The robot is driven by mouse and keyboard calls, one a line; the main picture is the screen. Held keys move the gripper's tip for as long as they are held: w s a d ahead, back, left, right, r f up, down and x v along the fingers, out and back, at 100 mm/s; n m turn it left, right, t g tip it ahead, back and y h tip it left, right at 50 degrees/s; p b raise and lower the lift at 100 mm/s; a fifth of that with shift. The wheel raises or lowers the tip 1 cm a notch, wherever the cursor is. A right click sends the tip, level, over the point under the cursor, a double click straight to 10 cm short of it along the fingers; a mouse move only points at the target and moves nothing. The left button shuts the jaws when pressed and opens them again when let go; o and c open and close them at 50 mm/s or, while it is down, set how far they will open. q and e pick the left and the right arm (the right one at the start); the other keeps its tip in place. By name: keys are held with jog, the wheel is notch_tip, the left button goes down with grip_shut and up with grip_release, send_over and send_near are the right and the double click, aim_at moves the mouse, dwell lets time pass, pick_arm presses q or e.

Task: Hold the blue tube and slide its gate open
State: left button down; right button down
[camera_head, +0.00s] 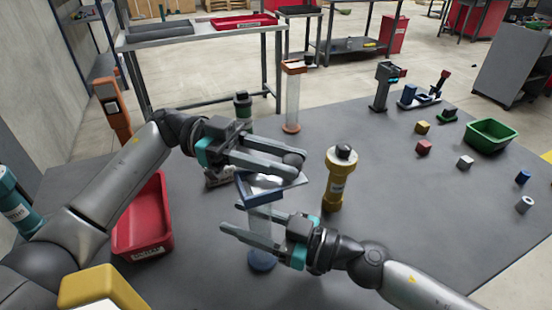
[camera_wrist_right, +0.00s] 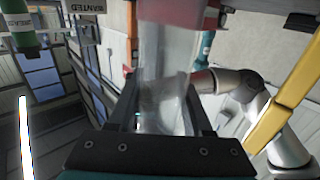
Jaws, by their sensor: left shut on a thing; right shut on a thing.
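The blue tube is a clear upright cylinder (camera_head: 261,225) with a blue collar (camera_head: 258,193) on top and a blue round base (camera_head: 262,261) on the table. My right gripper (camera_head: 238,216) is shut around the clear part; the same tube (camera_wrist_right: 165,105) stands between its fingers in the right wrist view. A flat grey gate plate (camera_head: 287,182) sticks out to the right of the collar. My left gripper (camera_head: 298,165) is above it, shut on a dark round knob (camera_head: 293,159). The join of knob and plate is partly hidden by the fingers.
A yellow capped tube (camera_head: 339,180) stands close to the right of the grippers. An orange-ended tube (camera_head: 291,100) stands behind. A red bin (camera_head: 145,220) is at the left, a green bin (camera_head: 491,134) at the right. Several small blocks lie on the right side of the table.

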pick_arm(q)
jog(key=d, duration=0.1)
jog(key=w+d, duration=0.1)
jog(key=d, duration=0.1)
jog(key=shift+d, duration=0.25)
pick_arm(e)
jog(key=shift+s, duration=0.1)
pick_arm(q)
jog(key=c, duration=0.5)
grip_release()
jog(key=shift+w+a, duration=0.1)
jog(key=shift+a, duration=0.05)
jog(key=v, duration=1.1)
jog(key=shift+w+a, duration=0.1)
jog(key=shift+a, duration=0.3)
pick_arm(e)
jog(key=shift+c, duration=1.2)
grip_release()
